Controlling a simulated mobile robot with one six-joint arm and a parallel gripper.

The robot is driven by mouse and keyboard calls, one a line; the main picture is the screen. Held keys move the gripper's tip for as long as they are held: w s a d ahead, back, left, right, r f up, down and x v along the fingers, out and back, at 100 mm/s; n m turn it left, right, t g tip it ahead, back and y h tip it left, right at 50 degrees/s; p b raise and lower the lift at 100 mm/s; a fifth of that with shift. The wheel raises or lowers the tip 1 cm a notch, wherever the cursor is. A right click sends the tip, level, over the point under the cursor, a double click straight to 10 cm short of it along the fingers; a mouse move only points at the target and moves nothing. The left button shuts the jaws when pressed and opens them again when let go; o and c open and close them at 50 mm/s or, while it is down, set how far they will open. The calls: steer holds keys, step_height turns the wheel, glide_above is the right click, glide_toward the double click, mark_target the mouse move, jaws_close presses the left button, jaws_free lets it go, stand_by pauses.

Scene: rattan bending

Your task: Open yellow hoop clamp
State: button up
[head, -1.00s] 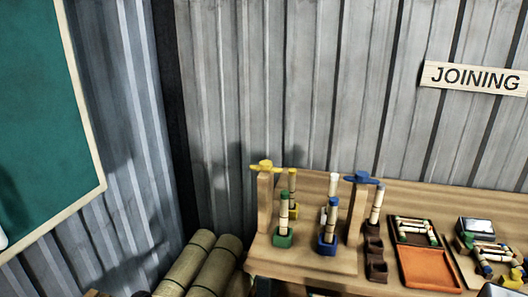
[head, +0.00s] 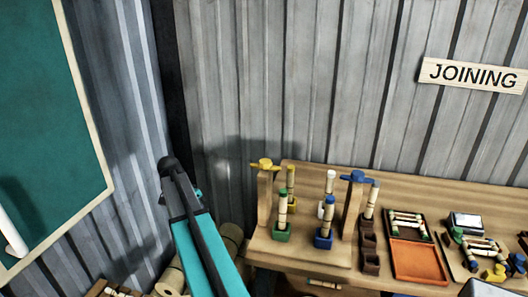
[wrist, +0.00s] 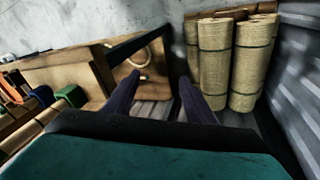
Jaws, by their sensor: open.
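The yellow hoop clamp (head: 266,164) sits on top of a wooden post at the left end of the bench in the head view. Its yellow arms stick out to both sides; I cannot tell whether it is open or shut. My gripper (wrist: 160,85) shows in the wrist view as two dark fingers held apart, with nothing between them. It points down past the bench end, and the yellow clamp cannot be made out there. My teal arm rises at the lower middle of the head view, left of the clamp and apart from it.
A blue clamp (head: 358,177) tops a second post to the right. Rods stand in a green base (head: 282,235) and a blue base (head: 324,242) between the posts. An orange tray (head: 418,262) lies further right. Tied rattan rolls (wrist: 213,60) stand beside the bench.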

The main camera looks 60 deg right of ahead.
steer(key=s+d+r+m+p, duration=0.1)
steer(key=s+d+r+m, duration=0.2)
steer(key=r, duration=0.8)
steer(key=s+d+r+m+p, duration=0.2)
steer(key=d+r, duration=0.5)
steer(key=r, duration=0.5)
steer(key=s+d+r+m+h+p, duration=0.1)
steer(key=s+d+r+m, duration=0.3)
steer(key=r, duration=0.8)
steer(key=shift+s+d+r+m+p, duration=0.15)
steer(key=shift+s+d+m+p, duration=0.25)
steer(key=shift+s+d+p, duration=0.4)
steer(key=shift+s+a+b, duration=0.1)
steer(key=shift+b, duration=0.2)
steer(key=b, duration=0.5)
glide_toward(264, 161)
steer(key=shift+p+x, duration=1.1)
steer(key=shift+x, duration=2.95)
steer(key=shift+c, duration=0.4)
